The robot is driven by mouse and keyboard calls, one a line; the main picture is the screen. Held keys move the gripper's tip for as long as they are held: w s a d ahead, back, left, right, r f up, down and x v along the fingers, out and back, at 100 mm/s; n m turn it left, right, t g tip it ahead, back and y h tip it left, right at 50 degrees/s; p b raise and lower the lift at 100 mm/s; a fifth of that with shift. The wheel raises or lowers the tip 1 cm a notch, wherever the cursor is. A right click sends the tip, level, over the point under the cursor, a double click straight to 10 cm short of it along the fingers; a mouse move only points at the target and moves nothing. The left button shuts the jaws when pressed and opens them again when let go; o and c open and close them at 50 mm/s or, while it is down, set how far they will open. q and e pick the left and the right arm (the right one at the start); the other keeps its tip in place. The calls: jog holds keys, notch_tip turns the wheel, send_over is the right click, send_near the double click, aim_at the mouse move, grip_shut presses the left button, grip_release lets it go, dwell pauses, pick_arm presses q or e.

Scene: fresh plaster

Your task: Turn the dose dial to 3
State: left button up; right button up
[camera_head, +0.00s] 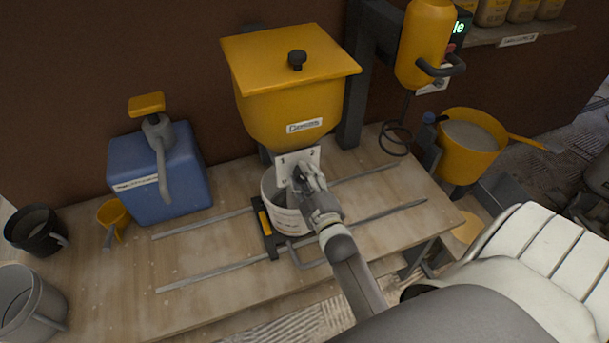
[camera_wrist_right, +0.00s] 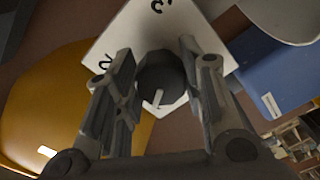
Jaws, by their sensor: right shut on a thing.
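The dose dial is a dark round knob (camera_wrist_right: 160,72) on a white plate (camera_head: 313,156) below the yellow hopper (camera_head: 290,100). In the head view the plate shows 1 and 2, and my gripper covers most of the knob. The wrist view shows a 2 and a 3 on the plate (camera_wrist_right: 120,40). A pale pointer mark on the knob faces the bottom of that view, away from the 3. My right gripper (camera_head: 303,176) is shut on the knob, one finger on each side (camera_wrist_right: 160,85). My left gripper is not in view.
A white bucket (camera_head: 288,218) stands under the hopper, between metal rails on the wooden bench (camera_head: 200,270). A blue canister (camera_head: 180,197) with a pump stands at left. A yellow bucket (camera_head: 452,165) is at right. My right arm crosses the bench's front.

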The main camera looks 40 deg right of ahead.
jog(key=m+p, duration=0.1)
jog(key=m, duration=0.3)
jog(key=shift+m, duration=0.4)
jog(key=m+p, duration=0.1)
jog(key=m, duration=0.8)
jog(key=shift+a, duration=0.1)
jog(key=m, duration=0.3)
jog(key=shift+a+m+p, duration=0.1)
jog(key=shift+m+p, duration=0.2)
jog(key=m, duration=0.3)
jog(key=shift+m, duration=0.3)
jog(key=m, duration=0.3)
jog(key=shift+m+b, duration=0.35)
jog(key=shift+m, duration=0.05)
jog(key=m+b, duration=0.1)
jog(key=m, duration=0.3)
jog(key=shift+w+a, duration=0.1)
jog(key=shift+r+m+b, duration=0.1)
jog(key=shift+m+b, duration=0.45)
jog(key=shift+m, duration=1.55)
